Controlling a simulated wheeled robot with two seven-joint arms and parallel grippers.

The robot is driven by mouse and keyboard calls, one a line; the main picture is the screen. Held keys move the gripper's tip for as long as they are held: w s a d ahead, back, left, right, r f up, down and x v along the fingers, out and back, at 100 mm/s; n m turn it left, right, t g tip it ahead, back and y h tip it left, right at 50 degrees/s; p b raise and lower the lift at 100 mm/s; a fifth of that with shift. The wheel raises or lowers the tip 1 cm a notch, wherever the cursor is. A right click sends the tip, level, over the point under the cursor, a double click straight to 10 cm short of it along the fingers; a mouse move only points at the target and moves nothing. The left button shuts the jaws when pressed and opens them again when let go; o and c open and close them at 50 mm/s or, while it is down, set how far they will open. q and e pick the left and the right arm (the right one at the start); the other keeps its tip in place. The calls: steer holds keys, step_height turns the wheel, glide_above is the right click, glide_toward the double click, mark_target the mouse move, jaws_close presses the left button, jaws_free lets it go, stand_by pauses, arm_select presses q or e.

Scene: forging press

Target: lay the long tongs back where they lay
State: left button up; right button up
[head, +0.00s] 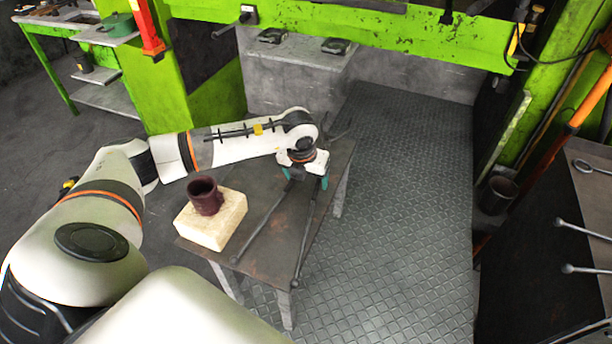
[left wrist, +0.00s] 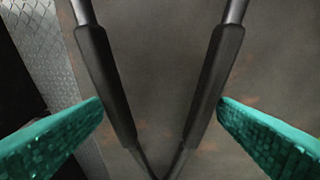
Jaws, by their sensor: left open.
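The long tongs (head: 304,245) lie along the dark metal table (head: 262,256). Their two long arms spread apart toward the table's front edge. My left gripper (head: 305,180) is over the table from above, with its teal fingers apart. In the left wrist view two dark grips of the tongs (left wrist: 105,80) run between the open fingers (left wrist: 160,115) and converge toward the bottom of the picture. Neither finger visibly presses on them. The far end of the tongs is partly hidden by my gripper and wrist. My right gripper is not in view.
A pale block (head: 218,232) with a dark red-brown cup (head: 205,197) on it stands at the table's front left corner, near my left arm. The green press (head: 370,35) is behind. At right is another dark table (head: 545,240) with metal tools. Checkered floor (head: 400,200) lies clear between.

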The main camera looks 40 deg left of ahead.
arm_select(q)
steer(key=o, duration=0.4)
steer(key=shift+s+f, duration=0.1)
steer(key=b+v, duration=0.1)
steer(key=v, duration=1.1)
